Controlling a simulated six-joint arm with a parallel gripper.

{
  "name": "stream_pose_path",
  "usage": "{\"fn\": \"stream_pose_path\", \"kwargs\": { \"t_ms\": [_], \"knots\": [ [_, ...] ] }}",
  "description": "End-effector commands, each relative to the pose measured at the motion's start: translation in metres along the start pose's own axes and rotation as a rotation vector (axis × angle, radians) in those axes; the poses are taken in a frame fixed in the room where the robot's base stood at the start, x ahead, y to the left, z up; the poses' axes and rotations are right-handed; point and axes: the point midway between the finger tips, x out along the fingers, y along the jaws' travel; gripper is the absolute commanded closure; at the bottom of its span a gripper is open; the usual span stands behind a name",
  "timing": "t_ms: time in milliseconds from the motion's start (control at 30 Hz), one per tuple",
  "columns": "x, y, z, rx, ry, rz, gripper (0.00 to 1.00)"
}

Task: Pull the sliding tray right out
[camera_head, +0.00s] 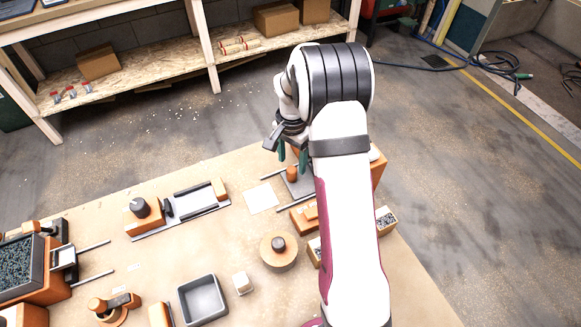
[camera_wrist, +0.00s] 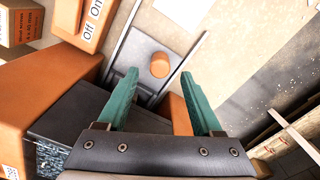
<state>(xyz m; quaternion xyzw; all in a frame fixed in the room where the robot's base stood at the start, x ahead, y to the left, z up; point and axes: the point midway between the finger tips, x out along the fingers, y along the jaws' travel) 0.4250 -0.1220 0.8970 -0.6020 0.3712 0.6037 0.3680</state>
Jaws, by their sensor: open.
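The sliding tray is a grey plate (camera_wrist: 145,50) between two metal rails, with a round orange knob (camera_wrist: 160,65) on it. In the head view the plate (camera_head: 299,187) and its orange knob (camera_head: 291,174) show just left of my arm, partly hidden by it. My gripper (camera_head: 292,158) points down over the knob, its green fingers apart and empty. In the wrist view the knob appears between and just beyond the fingertips of my gripper (camera_wrist: 160,76); I cannot tell the height gap. The tray's inner end is hidden behind my gripper, near an orange housing (camera_wrist: 45,85).
A similar unit with rails and a granule bin (camera_head: 20,268) stands at the left. A box marked "Off/On" (camera_wrist: 90,22) stands close beside the rails.

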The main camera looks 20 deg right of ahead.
Motion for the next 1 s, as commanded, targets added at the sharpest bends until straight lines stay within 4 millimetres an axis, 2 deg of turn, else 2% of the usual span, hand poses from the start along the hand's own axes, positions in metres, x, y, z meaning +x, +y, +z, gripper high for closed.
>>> {"fn": "stream_pose_path", "kwargs": {
  "t_ms": [100, 300, 633, 667, 1000],
  "knots": [
    [0.024, 0.001, 0.001, -0.001, -0.003, 0.002, 0.33],
    [0.047, 0.000, 0.000, -0.002, -0.001, 0.001, 0.33],
    [0.051, 0.000, 0.000, -0.001, 0.000, 0.000, 0.33],
    [0.051, 0.000, 0.000, -0.001, 0.000, 0.000, 0.36],
    [0.051, 0.000, 0.000, -0.002, 0.000, 0.000, 0.98]
  ]
}}
